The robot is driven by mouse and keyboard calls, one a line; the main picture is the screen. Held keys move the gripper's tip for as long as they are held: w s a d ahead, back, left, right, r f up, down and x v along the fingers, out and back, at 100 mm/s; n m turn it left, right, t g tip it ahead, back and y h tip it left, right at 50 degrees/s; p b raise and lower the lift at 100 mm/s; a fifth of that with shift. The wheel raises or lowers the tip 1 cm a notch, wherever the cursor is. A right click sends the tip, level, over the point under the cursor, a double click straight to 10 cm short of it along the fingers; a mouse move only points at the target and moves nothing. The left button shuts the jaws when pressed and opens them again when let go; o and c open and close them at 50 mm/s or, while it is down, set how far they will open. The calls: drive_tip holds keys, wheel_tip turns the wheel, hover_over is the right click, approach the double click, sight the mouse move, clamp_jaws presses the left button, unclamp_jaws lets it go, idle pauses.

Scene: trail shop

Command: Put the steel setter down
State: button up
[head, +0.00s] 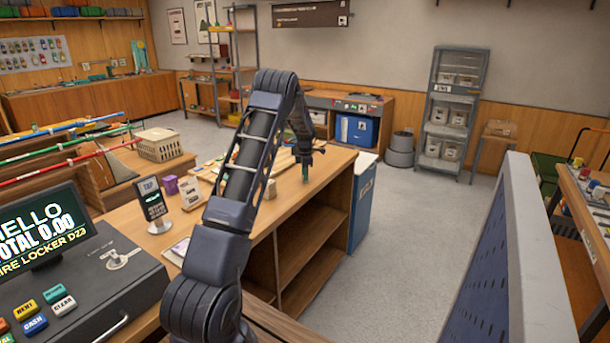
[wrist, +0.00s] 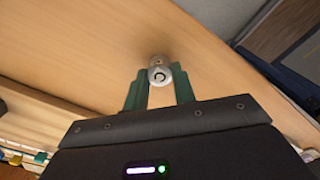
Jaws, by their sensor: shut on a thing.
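My gripper (wrist: 160,88) is shut on the steel setter (wrist: 159,72), a small round silvery metal piece held between the two green fingertips in the wrist view. Bare wooden counter top (wrist: 90,45) lies beneath it; I cannot tell whether the setter touches the wood. In the head view my gripper (head: 304,178) points down over the far right end of the counter, and the setter is too small to make out there.
A blue bin (head: 362,200) stands against the counter's far end. Open grey floor lies to the right.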

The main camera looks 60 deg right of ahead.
drive_tip(key=o, duration=1)
drive_tip(key=shift+f, duration=0.1)
drive_tip(key=shift+o, duration=0.2)
wheel_tip(320, 180, up, 12)
